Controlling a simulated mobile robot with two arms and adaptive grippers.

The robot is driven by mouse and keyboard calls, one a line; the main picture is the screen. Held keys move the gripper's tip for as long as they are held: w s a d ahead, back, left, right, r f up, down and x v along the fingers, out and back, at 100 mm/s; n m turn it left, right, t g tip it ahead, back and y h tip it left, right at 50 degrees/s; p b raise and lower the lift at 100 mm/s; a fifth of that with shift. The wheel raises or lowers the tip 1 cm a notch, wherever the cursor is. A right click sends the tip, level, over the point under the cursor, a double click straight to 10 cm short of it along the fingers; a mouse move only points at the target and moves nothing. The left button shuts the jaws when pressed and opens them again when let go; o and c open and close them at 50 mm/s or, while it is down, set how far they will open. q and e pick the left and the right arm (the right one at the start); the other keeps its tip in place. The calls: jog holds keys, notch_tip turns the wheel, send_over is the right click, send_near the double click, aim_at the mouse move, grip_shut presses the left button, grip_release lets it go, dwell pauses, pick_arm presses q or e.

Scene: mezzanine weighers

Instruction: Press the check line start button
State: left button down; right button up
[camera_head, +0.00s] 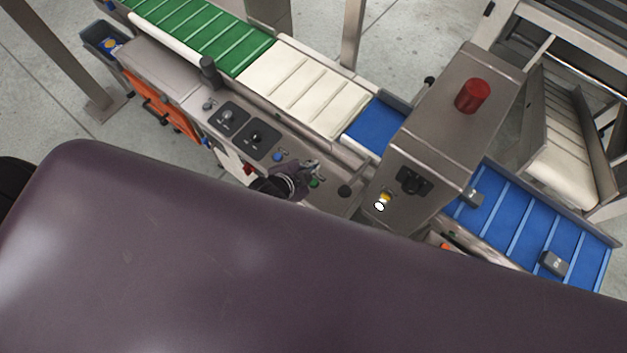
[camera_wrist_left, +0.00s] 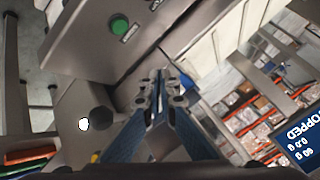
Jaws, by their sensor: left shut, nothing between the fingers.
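A round green button (camera_head: 314,183) sits on the grey control panel (camera_head: 222,143), just beside my left gripper (camera_head: 308,168). In the left wrist view the green button (camera_wrist_left: 120,25) has a small label plate beside it and lies up and left of my left gripper's fingertips (camera_wrist_left: 161,78). The fingers are shut and empty, and appear apart from the button. A blue button (camera_head: 278,155) is to the left of the gripper on the same panel. My right gripper is not in view.
A tall metal housing with a red beacon (camera_head: 472,96) stands to the right. Green, white and blue belts (camera_head: 370,127) run behind. The wrist view shows a blue display (camera_wrist_left: 299,143).

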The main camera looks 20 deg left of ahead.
pick_arm(q)
jog(key=b, duration=0.7)
send_over(313, 184)
notch_tip(313, 184, down, 7)
jog(key=shift+f, duration=0.2)
jog(key=shift+f+b, duration=0.55)
jog(key=shift+f, duration=0.15)
jog(key=shift+f, duration=0.1)
dwell(0.3)
jog(key=shift+f, duration=0.3)
